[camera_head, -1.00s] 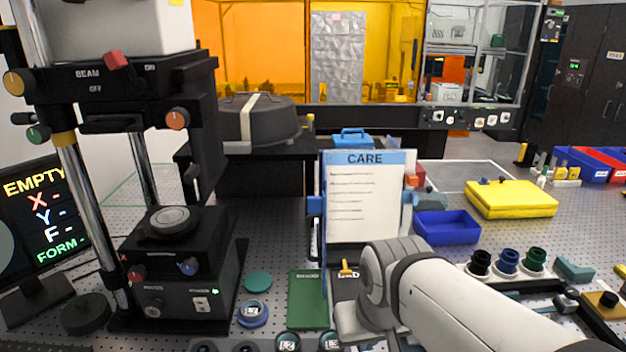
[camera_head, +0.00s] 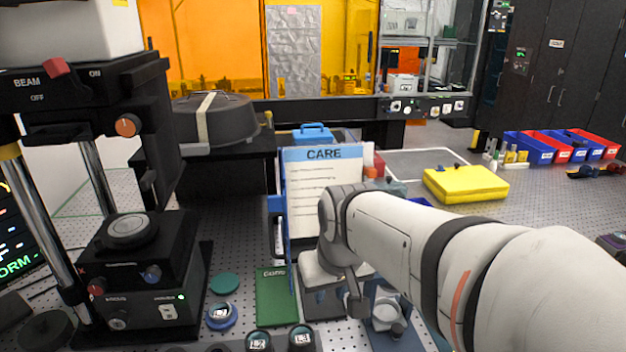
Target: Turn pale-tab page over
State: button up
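A stand with a white page headed CARE (camera_head: 318,190) is upright in the middle, with a pale blue header band and lines of print. A blue clip-like part (camera_head: 275,203) is at its left edge. Small orange (camera_head: 371,173) and greyish (camera_head: 393,187) pieces show at its right edge; I cannot tell which is the pale tab. My arm reaches in from the lower right, and its wrist covers the page's lower right corner. My gripper is at the wrist's end, low in front of the stand. Its fingertips cannot be made out, so opening and contact are unclear.
A green booklet (camera_head: 276,297) lies left of my wrist. An instrument with a black stage (camera_head: 135,260) stands at the left. A yellow case (camera_head: 466,184) and red and blue bins (camera_head: 565,147) lie at the right.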

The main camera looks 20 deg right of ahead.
jog(key=shift+o, duration=0.8)
jog(key=w+d+r+p, duration=0.1)
jog(key=w+d+r, duration=0.2)
jog(key=w, duration=0.5)
jog(key=shift+w+d+r+p, duration=0.35)
jog(key=shift+r+p, duration=0.05)
jog(key=shift+r, duration=0.25)
jog(key=w+d+m+t+p, duration=0.1)
jog(key=w+d+p, duration=0.5)
jog(key=w+d, duration=1.7)
jog(key=shift+h, duration=0.3)
jog(key=p+x, duration=0.1)
jog(key=x, duration=0.4)
jog(key=p+x, duration=0.1)
jog(key=x, duration=0.1)
jog(key=shift+a+f+p, duration=0.2)
jog(key=shift+a+p, duration=0.1)
jog(key=shift+c, duration=0.4)
jog(key=shift+m, duration=0.3)
grip_shut()
